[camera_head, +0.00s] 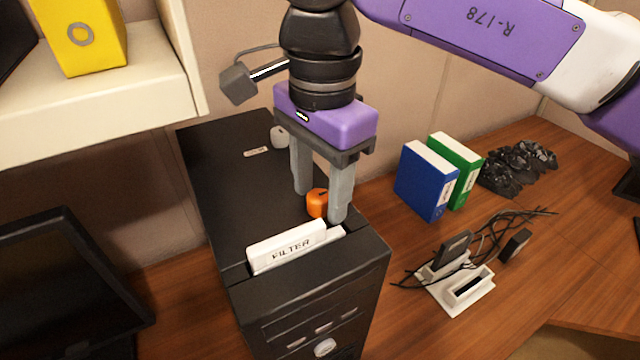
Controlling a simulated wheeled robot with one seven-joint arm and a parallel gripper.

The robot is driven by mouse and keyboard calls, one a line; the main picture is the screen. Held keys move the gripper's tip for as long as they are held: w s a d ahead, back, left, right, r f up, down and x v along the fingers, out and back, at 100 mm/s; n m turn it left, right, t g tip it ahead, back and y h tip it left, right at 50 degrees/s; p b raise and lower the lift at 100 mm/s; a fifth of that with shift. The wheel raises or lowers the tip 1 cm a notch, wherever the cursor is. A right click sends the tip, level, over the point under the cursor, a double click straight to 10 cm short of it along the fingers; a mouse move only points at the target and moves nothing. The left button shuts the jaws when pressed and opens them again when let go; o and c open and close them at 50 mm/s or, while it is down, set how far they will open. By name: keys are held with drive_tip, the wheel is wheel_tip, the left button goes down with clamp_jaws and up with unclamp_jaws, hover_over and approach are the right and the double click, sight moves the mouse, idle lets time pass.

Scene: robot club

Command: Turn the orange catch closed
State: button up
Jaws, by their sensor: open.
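The orange catch (317,203) sits on top of the black computer case (225,190), just behind the white filter panel (290,247) lettered "FILTER". My gripper (320,205) points down over the case with its two grey fingers apart. The catch shows between the fingers, close to the right one, which partly covers its right side. I cannot tell whether a finger touches it. The filter panel stands up out of a slot near the front of the case top.
Blue and green binders (428,180) stand on the wooden desk (390,250) to the right. A white charging stand (455,285) with cables lies in front of them. A shelf (120,105) with a yellow binder (82,35) overhangs the upper left. A dark monitor (65,290) is at lower left.

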drive_tip(key=shift+f, duration=0.15)
clamp_jaws()
